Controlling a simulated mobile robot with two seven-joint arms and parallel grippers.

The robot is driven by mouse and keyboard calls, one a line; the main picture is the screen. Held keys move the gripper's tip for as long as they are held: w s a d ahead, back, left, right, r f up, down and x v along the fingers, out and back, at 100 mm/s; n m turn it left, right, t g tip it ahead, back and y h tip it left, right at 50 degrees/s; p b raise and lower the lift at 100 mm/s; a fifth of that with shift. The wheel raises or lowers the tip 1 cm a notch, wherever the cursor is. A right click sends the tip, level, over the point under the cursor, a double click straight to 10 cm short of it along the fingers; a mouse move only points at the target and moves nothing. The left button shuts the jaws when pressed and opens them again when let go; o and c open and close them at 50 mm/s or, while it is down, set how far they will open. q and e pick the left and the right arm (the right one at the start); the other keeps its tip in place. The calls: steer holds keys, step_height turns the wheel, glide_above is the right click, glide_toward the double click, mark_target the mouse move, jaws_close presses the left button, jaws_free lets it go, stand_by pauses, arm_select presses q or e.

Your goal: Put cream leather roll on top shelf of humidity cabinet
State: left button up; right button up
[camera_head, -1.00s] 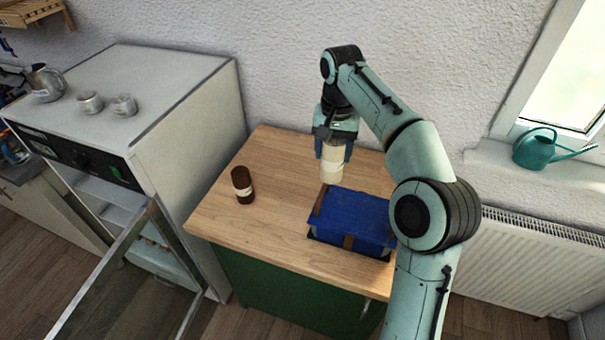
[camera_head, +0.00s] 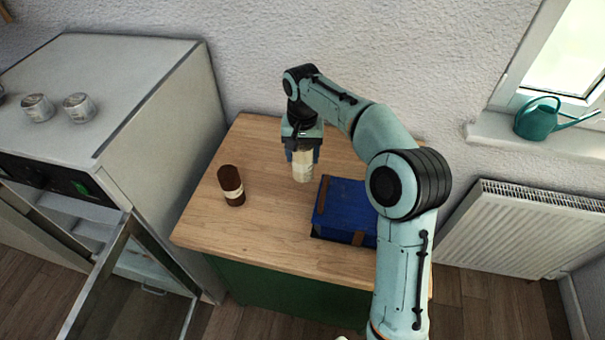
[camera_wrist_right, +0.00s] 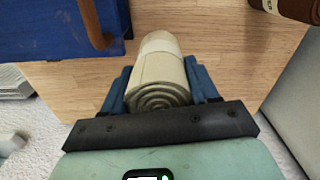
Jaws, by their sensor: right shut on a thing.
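The cream leather roll (camera_head: 303,168) is upright in my right gripper (camera_head: 303,155), above or on the wooden top between the brown roll and the blue box; I cannot tell whether it touches the wood. The right wrist view shows the roll (camera_wrist_right: 160,75) between the two blue fingers of the shut gripper (camera_wrist_right: 165,88), its spiral end toward the camera. The humidity cabinet (camera_head: 120,100) stands at the left with its glass-fronted door (camera_head: 97,277) swung open. Its inside is only partly seen and the top shelf is hard to make out. My left gripper is out of view.
A brown roll (camera_head: 231,184) with a pale band stands on the wooden top (camera_head: 260,235). A blue box (camera_head: 343,208) with brown straps sits to the right of the cream roll. Metal canisters (camera_head: 78,107) stand on the cabinet. A teal watering can (camera_head: 538,118) is on the windowsill.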

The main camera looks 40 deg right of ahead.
mark_target(302, 171)
steer(key=shift+w+f+b, duration=0.15)
steer(key=shift+f+b, duration=0.3)
steer(key=shift+f, duration=3.05)
steer(key=shift+f, duration=0.1)
steer(key=o, duration=1.1)
